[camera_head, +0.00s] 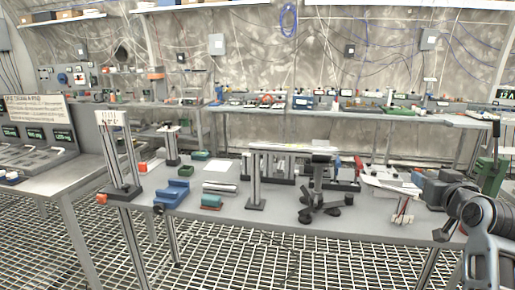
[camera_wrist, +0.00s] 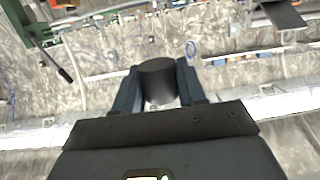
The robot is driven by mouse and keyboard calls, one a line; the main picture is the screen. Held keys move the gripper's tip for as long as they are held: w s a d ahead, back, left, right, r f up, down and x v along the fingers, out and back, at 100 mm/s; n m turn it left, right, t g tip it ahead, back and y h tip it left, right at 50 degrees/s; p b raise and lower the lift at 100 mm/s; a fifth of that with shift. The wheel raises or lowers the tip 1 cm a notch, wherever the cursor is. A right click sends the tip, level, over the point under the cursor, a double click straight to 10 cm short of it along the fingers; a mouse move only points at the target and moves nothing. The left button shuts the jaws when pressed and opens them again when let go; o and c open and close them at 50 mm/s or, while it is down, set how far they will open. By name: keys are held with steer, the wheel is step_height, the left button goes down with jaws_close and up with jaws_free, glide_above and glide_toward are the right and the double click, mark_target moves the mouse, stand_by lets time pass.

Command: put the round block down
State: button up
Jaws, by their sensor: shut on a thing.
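A dark grey round block (camera_wrist: 157,72) stands out between the two dark blue fingers of my gripper (camera_wrist: 157,88) in the wrist view. The fingers touch it on its left and right sides, and its lower part is partly hidden behind the gripper body. The gripper is shut on it. In the head view my arm comes in at the lower right, beside the right end of the workbench (camera_head: 290,219). I cannot clearly make out the gripper or the round block there.
The workbench carries a blue clamp-like part (camera_head: 172,194), a black-footed stand (camera_head: 319,195), a tall post stand (camera_head: 118,160) and several other fixtures. Its front strip has some bare room. A control desk (camera_head: 60,190) stands at the left. A long cluttered back bench (camera_head: 270,108) runs along the wall.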

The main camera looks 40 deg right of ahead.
steer(key=w+a+f+n+t+y, duration=0.1)
steer(key=w+a+f+n+y, duration=0.1)
steer(key=w+a+f, duration=0.55)
steer(key=w+a+f+n+t+y, duration=0.2)
steer(key=w+a+y, duration=0.15)
steer(key=a, duration=0.65)
steer(key=w+a+f+n+t+y, duration=0.1)
steer(key=w+a+f+n, duration=0.1)
steer(key=w+a+f, duration=0.55)
steer(key=s+a+f+n+t+y, duration=0.1)
steer(key=a+f+n+y, duration=0.15)
steer(key=a, duration=0.85)
steer(key=s+a+f+n+y, duration=0.1)
steer(key=a+f+y, duration=0.2)
steer(key=a, duration=0.8)
step_height(320, 180, down, 11)
steer(key=s, duration=0.2)
steer(key=shift+s, duration=0.4)
steer(key=shift+d+r, duration=0.1)
